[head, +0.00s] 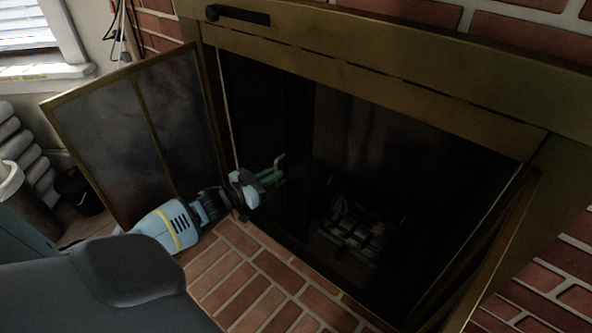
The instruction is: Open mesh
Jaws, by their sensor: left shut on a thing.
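The fireplace (360,70) has a brass frame around a dark opening. Dark mesh (265,105) hangs inside at the left of the opening, and its edges are hard to make out in the shadow. My left gripper (272,176) is at the lower left of the opening, with its green fingers closed at the dark mesh. The exact spot it holds is too dark to see clearly. My right gripper is not in view.
A glass door (130,130) stands swung open at the left, close behind my left arm. Another door (495,262) stands open at the right. A grate (355,222) sits inside. A brick hearth (245,275) lies in front, and a black handle (238,14) is above.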

